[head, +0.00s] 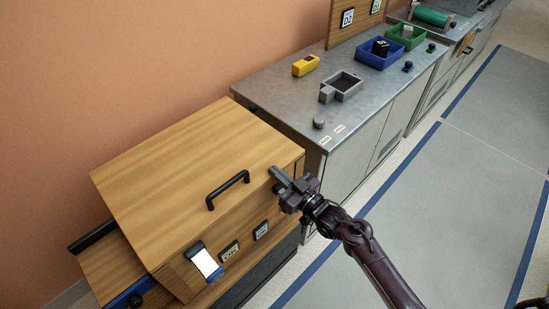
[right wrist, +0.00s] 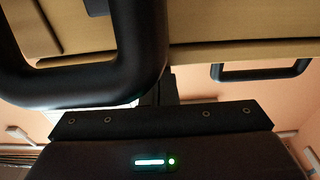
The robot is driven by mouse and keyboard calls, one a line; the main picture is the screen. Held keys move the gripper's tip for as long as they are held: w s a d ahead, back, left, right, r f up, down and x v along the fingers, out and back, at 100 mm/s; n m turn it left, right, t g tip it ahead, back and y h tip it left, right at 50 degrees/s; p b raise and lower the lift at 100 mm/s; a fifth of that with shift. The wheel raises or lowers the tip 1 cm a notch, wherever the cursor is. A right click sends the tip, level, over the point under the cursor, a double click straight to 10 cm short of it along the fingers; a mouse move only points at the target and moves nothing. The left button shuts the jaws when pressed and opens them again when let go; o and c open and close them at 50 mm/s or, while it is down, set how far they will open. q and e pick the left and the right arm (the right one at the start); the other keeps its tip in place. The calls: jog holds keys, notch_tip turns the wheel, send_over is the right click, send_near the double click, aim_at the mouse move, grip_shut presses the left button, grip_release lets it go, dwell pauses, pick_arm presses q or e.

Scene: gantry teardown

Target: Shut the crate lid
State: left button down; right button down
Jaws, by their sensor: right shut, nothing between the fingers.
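The wooden crate (head: 262,219) stands at the left of the head view, against the orange wall. Its wooden lid (head: 185,165) lies over the top, with a black handle (head: 228,190) near the front edge. Whether a thin gap remains under the lid I cannot tell. My right gripper (head: 281,179) is shut and empty at the lid's front right corner, right of the handle. Whether it touches the lid is unclear. In the right wrist view, a large black bar (right wrist: 85,85) and wood fill the top, close to the gripper. My left gripper is not in view.
A grey bench (head: 285,97) adjoins the crate, carrying a yellow device (head: 305,65), a grey fixture (head: 340,87), a blue bin (head: 371,58) and a green bin (head: 405,37). Marked tags (head: 261,230) are on the crate front. The floor (head: 450,210) at right is clear.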

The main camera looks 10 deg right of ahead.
jog(key=shift+b+v, duration=0.45)
jog(key=shift+v, duration=3.45)
jog(key=shift+a+g+h, duration=0.25)
jog(key=shift+g+h, duration=0.05)
jog(key=shift+h, duration=0.3)
jog(key=shift+f+m+g+h, duration=0.2)
jog(key=shift+m+g+h, duration=0.1)
jog(key=shift+h, duration=0.4)
jog(key=shift+s+f+g+h, duration=0.15)
jog(key=shift+s+g+h, duration=0.2)
jog(key=shift+h, duration=0.45)
jog(key=s+d+r+m+g+h, duration=0.25)
jog(key=s+g, duration=0.25)
jog(key=s, duration=0.4)
jog(key=s+d+r+m+g+h, duration=0.1)
jog(key=s+d+m+g+h, duration=0.1)
jog(key=s+d+g+h, duration=0.45)
jog(key=s+a+f+y, duration=0.1)
jog(key=s+f, duration=0.1)
jog(key=f, duration=1.3)
jog(key=s+a+f+y, duration=0.1)
jog(key=s+a+f, duration=0.1)
jog(key=f, duration=1.3)
jog(key=s+d+f, duration=0.2)
jog(key=s+f, duration=0.7)
jog(key=s+d+f+g, duration=0.1)
jog(key=s+d+f, duration=0.1)
jog(key=s+f, duration=0.7)
jog(key=shift+s, duration=0.85)
